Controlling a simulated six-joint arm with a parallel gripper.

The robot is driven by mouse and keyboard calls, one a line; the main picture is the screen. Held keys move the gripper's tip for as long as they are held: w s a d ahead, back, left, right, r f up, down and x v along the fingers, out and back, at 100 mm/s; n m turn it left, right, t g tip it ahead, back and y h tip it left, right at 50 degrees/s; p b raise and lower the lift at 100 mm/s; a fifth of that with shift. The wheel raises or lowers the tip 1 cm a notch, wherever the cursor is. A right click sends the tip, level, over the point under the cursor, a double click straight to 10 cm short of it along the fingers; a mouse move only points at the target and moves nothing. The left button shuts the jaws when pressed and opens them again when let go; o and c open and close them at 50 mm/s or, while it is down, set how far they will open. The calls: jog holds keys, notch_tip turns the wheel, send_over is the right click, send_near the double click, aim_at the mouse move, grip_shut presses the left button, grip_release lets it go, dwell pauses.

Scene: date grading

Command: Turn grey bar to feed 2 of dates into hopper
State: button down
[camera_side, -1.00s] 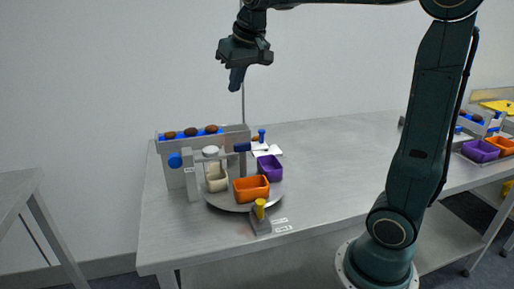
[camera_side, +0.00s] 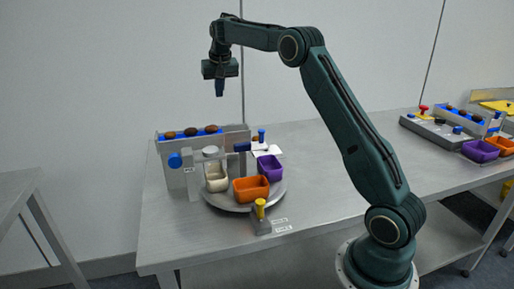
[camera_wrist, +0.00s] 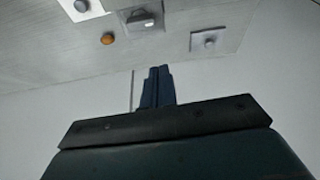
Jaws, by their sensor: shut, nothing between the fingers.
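My gripper (camera_side: 219,90) is shut and empty, pointing down in the air above the feeder in the side view. Its closed dark blue fingers also show in the wrist view (camera_wrist: 157,82). The grey feeder (camera_side: 176,178) stands on the table below, with a blue belt (camera_side: 180,136) along its top. Brown dates (camera_side: 190,131) sit in a row on the belt. A blue knob (camera_side: 174,160) is on the feeder's side. A small grey upright (camera_side: 194,186) stands at its front. I cannot tell for sure which part is the grey bar or the hopper.
A round turntable (camera_side: 225,206) carries a cream cup (camera_side: 216,181), an orange bin (camera_side: 251,195) and a purple bin (camera_side: 269,172). A yellow-knobbed grey block (camera_side: 261,224) stands in front. A second station with purple and orange bins (camera_side: 500,146) is at the right. The table's middle is clear.

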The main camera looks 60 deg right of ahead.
jog(key=shift+m, duration=0.3)
jog(key=d+f, duration=0.1)
jog(key=w+d+f, duration=0.1)
jog(key=shift+w+d+f, duration=0.2)
jog(key=shift+d+f, duration=0.2)
jog(key=shift+f, duration=0.1)
jog(key=shift+s+a+f, duration=0.15)
jog(key=shift+f, duration=2.15)
jog(key=shift+s+a+f, duration=0.1)
jog(key=shift+f, duration=2.2)
jog(key=shift+a+n, duration=0.2)
jog(key=shift+n, duration=0.9)
